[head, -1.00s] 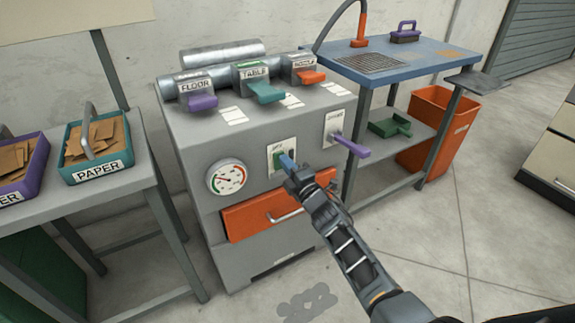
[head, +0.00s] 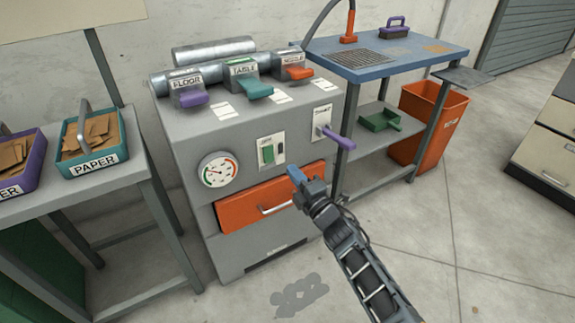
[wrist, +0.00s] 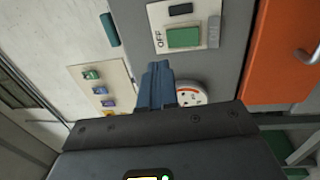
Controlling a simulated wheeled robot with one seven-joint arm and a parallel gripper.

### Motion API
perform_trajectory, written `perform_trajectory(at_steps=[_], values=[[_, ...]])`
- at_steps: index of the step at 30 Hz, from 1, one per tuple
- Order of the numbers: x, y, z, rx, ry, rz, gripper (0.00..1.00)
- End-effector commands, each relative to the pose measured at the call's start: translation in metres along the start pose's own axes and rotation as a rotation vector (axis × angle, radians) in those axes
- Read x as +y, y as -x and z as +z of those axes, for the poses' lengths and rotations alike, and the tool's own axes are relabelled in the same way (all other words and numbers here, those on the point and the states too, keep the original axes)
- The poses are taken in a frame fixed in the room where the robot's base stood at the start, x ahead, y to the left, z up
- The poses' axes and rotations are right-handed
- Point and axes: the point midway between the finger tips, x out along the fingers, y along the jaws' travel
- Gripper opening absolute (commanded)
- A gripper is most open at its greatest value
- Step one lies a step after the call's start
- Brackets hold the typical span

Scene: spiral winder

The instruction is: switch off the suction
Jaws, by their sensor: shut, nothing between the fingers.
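The suction machine is a grey cabinet (head: 190,225). Its front has a light switch plate (head: 280,141) with a green push piece (head: 267,155). In the wrist view the plate (wrist: 208,37) reads OFF beside a large green button (wrist: 184,38), with a small dark window (wrist: 180,9) near it. My gripper (head: 295,174) is shut and empty, its blue fingertips apart from the plate, below and right of it, in front of the orange drawer. The fingers (wrist: 157,82) also show in the wrist view, below the plate. A round gauge (head: 218,170) sits left of the switch; its reading is hard to tell.
Purple, teal and orange levers (head: 258,90) line the cabinet top. A purple lever (head: 337,136) sticks out right of the switch. The orange drawer (head: 240,213) is below. A blue-topped bench (head: 415,52) stands right, a table with paper trays (head: 93,165) left.

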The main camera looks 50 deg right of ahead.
Motion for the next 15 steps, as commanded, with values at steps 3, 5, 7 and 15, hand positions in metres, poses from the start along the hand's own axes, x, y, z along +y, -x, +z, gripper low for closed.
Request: perform_trajectory(at_steps=[3, 5, 7, 15], values=[[0.004, 0.018, 0.000, 0.000, 0.000, -0.001, 0.00], [0.006, 0.023, 0.000, 0.000, 0.000, 0.000, 0.00], [0.007, 0.028, 0.000, 0.000, 0.000, 0.000, 0.00], [0.008, 0.032, 0.000, 0.000, 0.000, 0.001, 0.00]])
